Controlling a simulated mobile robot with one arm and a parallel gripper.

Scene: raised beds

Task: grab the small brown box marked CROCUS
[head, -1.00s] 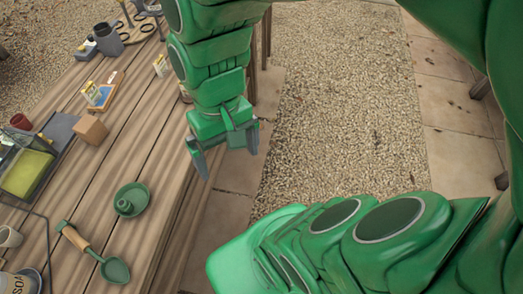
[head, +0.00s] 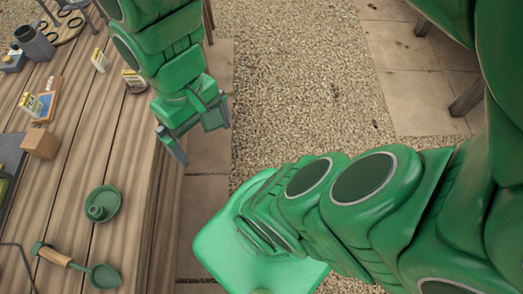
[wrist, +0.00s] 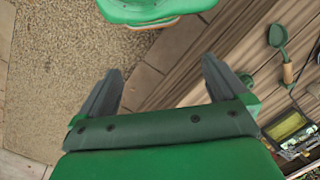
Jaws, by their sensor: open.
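A small plain brown box (head: 40,143) sits on the wooden table at the left of the head view. I cannot read any marking on it. A second small box-like item with a pale label (head: 134,80) stands near the table's right edge, partly behind my arm; its label is too small to read. My gripper (head: 200,138) is open and empty, pointing down beside the table's right edge, well to the right of the brown box. In the wrist view my gripper (wrist: 161,66) shows two spread fingers with nothing between them. The brown box is not seen in the wrist view.
The table (head: 130,150) also holds a green dish with a small pot (head: 102,204), a wooden-handled trowel (head: 70,264), a yellow packet (head: 99,61), a board with a packet (head: 42,102) and a grey watering can (head: 34,42). Gravel (head: 285,90) and paving lie right of it.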

